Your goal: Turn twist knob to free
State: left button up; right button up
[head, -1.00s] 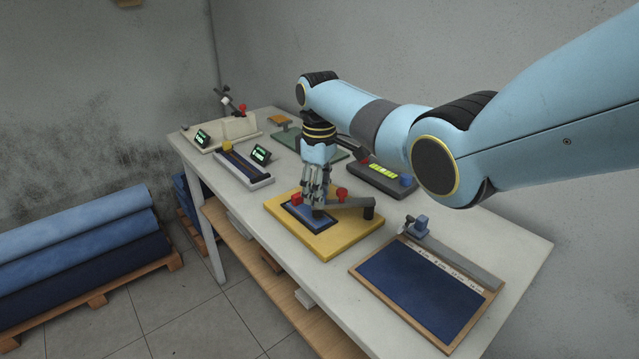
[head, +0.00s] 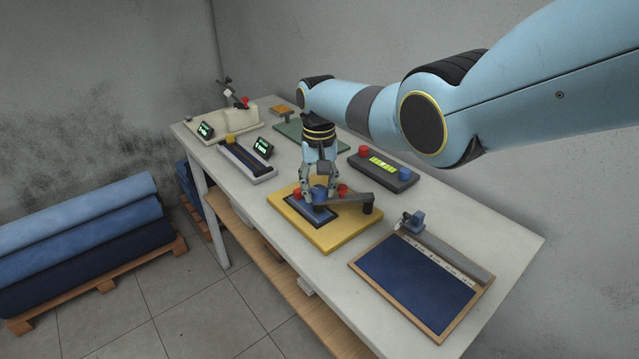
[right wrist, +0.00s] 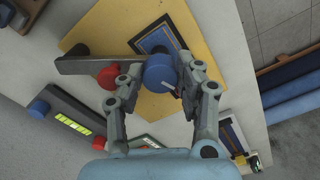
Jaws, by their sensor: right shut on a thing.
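The blue round twist knob (head: 319,195) sits at the end of a grey swing arm (head: 348,199) above a yellow base plate (head: 330,238). In the right wrist view, the knob (right wrist: 159,73) lies between the fingers of my right gripper (right wrist: 160,79). My right gripper (head: 319,189) points down over the base and is shut on the knob, one finger on each side. A dark blue framed pad (head: 324,214) lies under the arm's end. My left gripper is out of view.
Red buttons (head: 343,189) (head: 297,193) stand close to the gripper on both sides. A dark box with a yellow-green level (head: 383,166) stands behind, and a wood-framed blue panel (head: 418,283) lies front right. Bare white tabletop (head: 250,197) shows left of the yellow base.

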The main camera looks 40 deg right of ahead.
jog(key=m, duration=0.5)
jog(key=shift+w+a+m+p, duration=0.1)
jog(key=shift+m+p, duration=0.2)
jog(key=shift+p, duration=0.05)
jog(key=m, duration=0.5)
jog(key=shift+w, duration=0.1)
jog(key=m, duration=0.5)
jog(key=shift+w+m, duration=0.1)
jog(key=shift+m, duration=0.3)
jog(key=m, duration=0.5)
jog(key=shift+m, duration=0.3)
jog(key=o, duration=1.1)
jog(key=shift+o, duration=0.2)
jog(key=shift+w, duration=0.1)
